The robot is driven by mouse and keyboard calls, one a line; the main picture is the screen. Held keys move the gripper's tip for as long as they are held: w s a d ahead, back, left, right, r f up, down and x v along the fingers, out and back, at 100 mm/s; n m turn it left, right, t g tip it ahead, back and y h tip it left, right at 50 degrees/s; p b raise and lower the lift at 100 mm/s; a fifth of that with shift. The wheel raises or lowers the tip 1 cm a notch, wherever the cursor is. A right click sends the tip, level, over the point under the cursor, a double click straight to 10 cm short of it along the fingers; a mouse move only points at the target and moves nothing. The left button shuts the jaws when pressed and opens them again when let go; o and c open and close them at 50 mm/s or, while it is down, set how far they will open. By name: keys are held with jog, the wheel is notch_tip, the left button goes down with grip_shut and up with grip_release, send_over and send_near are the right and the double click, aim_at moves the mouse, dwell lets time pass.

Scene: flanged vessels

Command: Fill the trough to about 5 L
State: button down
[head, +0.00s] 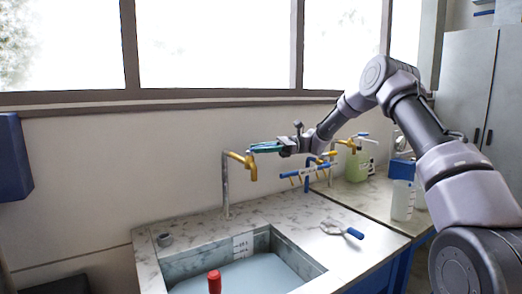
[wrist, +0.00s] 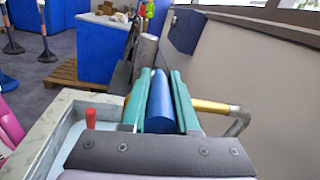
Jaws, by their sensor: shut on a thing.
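The trough (head: 150,262) is a grey stone basin set in the bench. Pale bluish water (head: 255,275) lies in it, below the rim. A small white scale plate (head: 243,246) is on its back wall; its marks are too small to read. A yellow tap (head: 242,160) on a grey pipe stands behind the trough. I see no stream below its spout. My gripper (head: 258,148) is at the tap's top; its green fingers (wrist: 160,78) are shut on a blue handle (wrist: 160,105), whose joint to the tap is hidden. A red upright piece (head: 214,282) stands in the trough.
A blue rack-like fitting (head: 307,177) stands behind.

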jog(key=shift+w+a+n+g+h, duration=0.15)
jog(key=shift+w+n+g+h, duration=0.1)
jog(key=shift+n+g+h, duration=0.65)
jog(key=shift+g, duration=0.4)
jog(key=c, duration=0.7)
grip_release()
jog(key=v, duration=1)
jog(key=shift+w+d, duration=0.15)
jog(key=shift+d, duration=0.2)
